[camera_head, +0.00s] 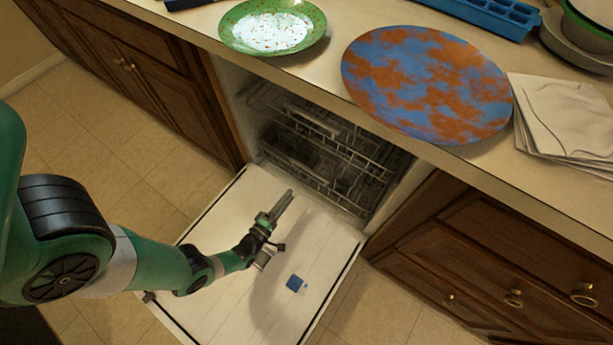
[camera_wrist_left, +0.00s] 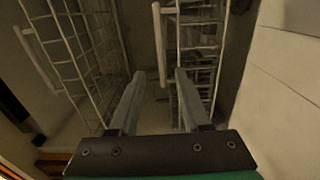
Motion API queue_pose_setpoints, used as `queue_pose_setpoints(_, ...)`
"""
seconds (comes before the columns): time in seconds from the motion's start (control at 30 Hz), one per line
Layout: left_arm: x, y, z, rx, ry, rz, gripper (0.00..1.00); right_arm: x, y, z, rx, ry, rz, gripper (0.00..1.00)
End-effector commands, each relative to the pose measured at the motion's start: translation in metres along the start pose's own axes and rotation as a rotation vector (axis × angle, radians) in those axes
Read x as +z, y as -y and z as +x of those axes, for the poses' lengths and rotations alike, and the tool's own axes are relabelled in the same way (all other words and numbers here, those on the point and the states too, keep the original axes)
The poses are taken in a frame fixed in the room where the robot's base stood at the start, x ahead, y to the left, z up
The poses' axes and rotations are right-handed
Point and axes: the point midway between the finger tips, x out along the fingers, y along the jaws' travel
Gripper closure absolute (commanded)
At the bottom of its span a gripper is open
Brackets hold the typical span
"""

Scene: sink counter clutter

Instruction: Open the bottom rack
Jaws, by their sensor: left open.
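The dishwasher under the counter is open, with its white door (camera_head: 215,230) lowered flat. The bottom rack (camera_head: 318,184) is a grey wire rack low inside the cavity, just behind the door; in the left wrist view it appears to be the rack at right (camera_wrist_left: 200,45). My left gripper (camera_head: 288,195) is over the door in front of the opening, pointing inward. Its two fingers (camera_wrist_left: 160,76) are apart with nothing between them; I cannot tell whether they touch the rack. My right gripper is not in view.
An upper wire rack (camera_head: 345,140) sits above the bottom one; it also shows in the left wrist view (camera_wrist_left: 70,45). A green plate (camera_head: 272,26), a blue-orange plate (camera_head: 427,83) and napkins (camera_head: 565,115) lie on the counter. Wooden cabinets flank the opening.

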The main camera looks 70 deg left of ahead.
Motion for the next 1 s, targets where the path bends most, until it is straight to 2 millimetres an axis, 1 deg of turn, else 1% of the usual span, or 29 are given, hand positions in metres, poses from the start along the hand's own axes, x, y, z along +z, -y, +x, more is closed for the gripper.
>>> queue_pose_setpoints(0.17,-0.001,0.0,0.03,0.004,-0.002,0.0,0.53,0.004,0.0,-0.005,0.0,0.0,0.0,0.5)
queue_pose_setpoints(0.3,0.0,0.001,0.063,0.005,-0.001,-0.001,0.53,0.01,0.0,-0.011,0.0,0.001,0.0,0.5)
queue_pose_setpoints(0.4,0.0,0.002,0.084,0.003,-0.001,0.0,0.53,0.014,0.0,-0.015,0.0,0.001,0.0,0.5)
queue_pose_setpoints(0.5,0.0,0.002,0.1,0.003,-0.001,-0.001,0.53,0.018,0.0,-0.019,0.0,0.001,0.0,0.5)
queue_pose_setpoints(0.63,0.0,0.0,0.11,0.001,0.0,0.0,0.53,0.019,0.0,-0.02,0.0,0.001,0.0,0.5)
queue_pose_setpoints(0.9,0.0,-0.001,0.112,0.0,0.0,0.0,0.53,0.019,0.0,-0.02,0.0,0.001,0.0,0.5)
queue_pose_setpoints(0.97,0.0,-0.001,0.112,0.0,0.0,0.0,0.63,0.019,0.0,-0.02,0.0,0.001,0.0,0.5)
queue_pose_setpoints(1.0,0.0,-0.001,0.112,0.0,0.0,0.0,0.71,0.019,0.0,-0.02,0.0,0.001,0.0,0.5)
